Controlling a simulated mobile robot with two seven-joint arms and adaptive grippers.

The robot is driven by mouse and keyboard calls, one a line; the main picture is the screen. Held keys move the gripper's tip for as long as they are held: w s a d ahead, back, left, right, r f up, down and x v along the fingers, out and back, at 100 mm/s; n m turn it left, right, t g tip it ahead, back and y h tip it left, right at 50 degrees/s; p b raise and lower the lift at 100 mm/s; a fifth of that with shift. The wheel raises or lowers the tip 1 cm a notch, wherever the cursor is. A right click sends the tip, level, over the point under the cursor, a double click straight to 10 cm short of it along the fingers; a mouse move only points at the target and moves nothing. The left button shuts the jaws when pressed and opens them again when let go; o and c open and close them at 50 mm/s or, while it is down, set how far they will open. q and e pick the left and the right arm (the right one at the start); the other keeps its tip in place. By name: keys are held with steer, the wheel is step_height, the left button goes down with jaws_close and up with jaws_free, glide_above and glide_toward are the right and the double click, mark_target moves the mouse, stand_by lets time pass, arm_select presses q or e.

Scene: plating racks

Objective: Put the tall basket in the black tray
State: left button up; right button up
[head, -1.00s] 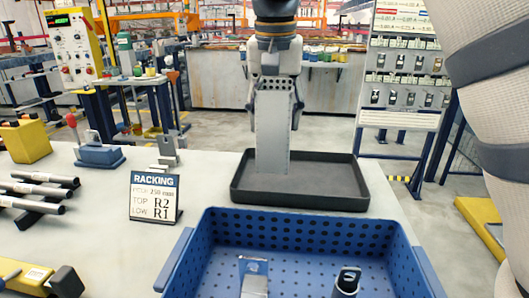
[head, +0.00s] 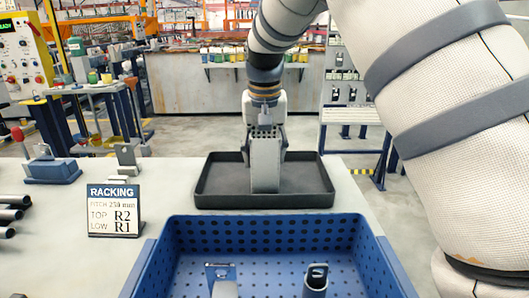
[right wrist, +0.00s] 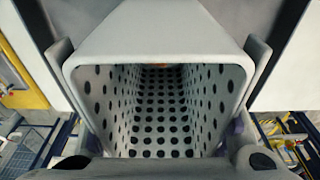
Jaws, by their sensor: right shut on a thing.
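The tall basket (head: 265,168) is a narrow grey metal box with a perforated top band. It stands upright within the outline of the black tray (head: 262,202) in the head view. Its lower end appears at or very near the tray floor; I cannot tell whether it touches. My right gripper (head: 266,136) is above it, with its fingers shut on the basket's upper sides. The right wrist view looks into the open, perforated inside of the basket (right wrist: 155,105). My left gripper is not in view.
A blue perforated bin (head: 262,228) stands in front of the tray, holding two metal pieces (head: 222,280) (head: 316,279). A racking sign (head: 114,210) and a blue fixture (head: 52,171) are on the left. The table left of the tray is partly clear.

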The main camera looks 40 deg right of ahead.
steer(key=o, duration=1.3)
steer(key=shift+o, duration=0.2)
step_height(320, 180, up, 12)
steer(key=s+a, duration=0.1)
steer(key=shift+s+a, duration=0.15)
steer(key=shift+s, duration=0.05)
steer(key=shift+f, duration=0.1)
